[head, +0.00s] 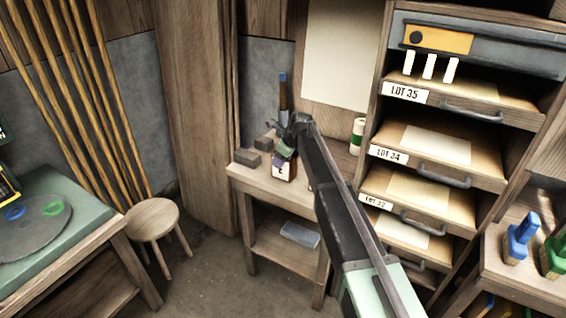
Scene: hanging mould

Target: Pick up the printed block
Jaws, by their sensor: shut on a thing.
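The printed block (284,171) is a small wooden block with a pale face and a dark mark like a letter. It is at the small wooden bench (264,184) in the middle of the head view. My gripper (287,150) reaches over the bench from the right and is shut on the block's upper part, where green shows. The fingertips are small and partly hidden by the wrist. I cannot tell whether the block touches the bench top or is just above it.
Dark small blocks (248,157) lie left of the gripper. An upright blue-tipped tool (283,92) stands close behind it. A white-and-green bottle (357,136) is at the right. A drawer rack (436,130) stands farther right. A stool (153,219) and green-topped table (85,205) are at left.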

